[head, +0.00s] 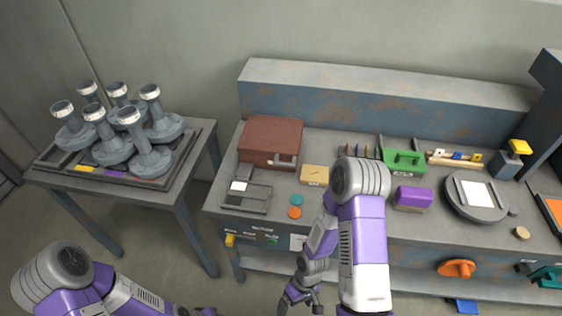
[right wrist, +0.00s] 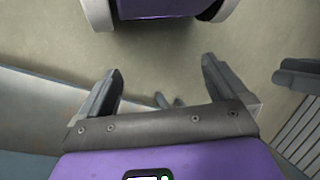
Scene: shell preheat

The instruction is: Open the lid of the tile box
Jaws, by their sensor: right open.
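The tile box is most likely the reddish-brown box (head: 270,142) at the back left of the workbench in the head view. Its lid looks shut, and a light handle or latch (head: 284,162) shows on its front edge. My right gripper (head: 301,300) hangs low in front of the bench, apart from the box. In the right wrist view its two fingers (right wrist: 162,90) are spread with nothing between them. My left gripper (head: 195,312) barely shows at the bottom edge of the head view, so its jaws cannot be made out.
A grey tray (head: 247,196) lies in front of the box, with a tan block (head: 314,175) to its right. Teal and orange discs lie near the bench's front edge. A side table (head: 45,177) at left holds several grey pedestal-like pieces. My right forearm covers part of the bench.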

